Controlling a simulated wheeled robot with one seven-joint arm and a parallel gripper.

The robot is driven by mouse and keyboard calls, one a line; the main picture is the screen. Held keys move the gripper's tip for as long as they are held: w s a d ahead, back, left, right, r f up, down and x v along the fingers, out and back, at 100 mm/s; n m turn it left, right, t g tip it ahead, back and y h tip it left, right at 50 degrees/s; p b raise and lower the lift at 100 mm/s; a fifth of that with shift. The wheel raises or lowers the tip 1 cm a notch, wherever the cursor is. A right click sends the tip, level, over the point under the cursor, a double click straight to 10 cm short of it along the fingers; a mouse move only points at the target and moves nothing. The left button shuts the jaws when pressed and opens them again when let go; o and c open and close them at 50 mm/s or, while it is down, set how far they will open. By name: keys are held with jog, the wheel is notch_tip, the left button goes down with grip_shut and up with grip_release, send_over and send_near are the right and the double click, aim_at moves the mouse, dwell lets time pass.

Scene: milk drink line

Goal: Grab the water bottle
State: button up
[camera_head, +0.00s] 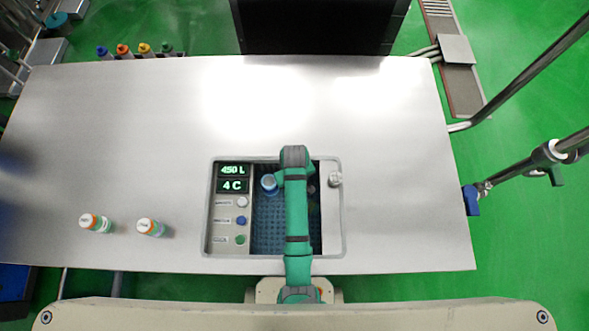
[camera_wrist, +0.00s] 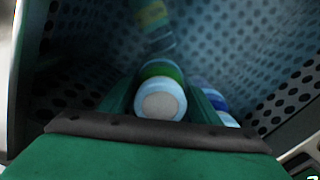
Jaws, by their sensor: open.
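My gripper (camera_wrist: 160,96) is open in the wrist view and points down into a perforated cooler well. A bottle with a round white cap and a green band (camera_wrist: 162,100) stands between its two green fingers; I cannot tell whether they touch it. A blue-and-white striped bottle (camera_wrist: 218,104) is just right of the right finger, partly hidden. A bottle with yellow and green bands (camera_wrist: 152,18) shows farther up. In the head view a blue-capped bottle (camera_head: 268,183) is in the well, left of my arm. I cannot tell which bottle is the water.
The well's perforated wall (camera_wrist: 255,55) is close around my gripper. A control panel (camera_head: 232,210) with displays and buttons lies left of the well. The counter's middle is clear.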

jog(key=shift+f, duration=0.5)
jog(key=c, duration=1)
jog(key=shift+r, duration=0.1)
notch_tip(320, 180, up, 10)
jog(key=shift+f, duration=0.1)
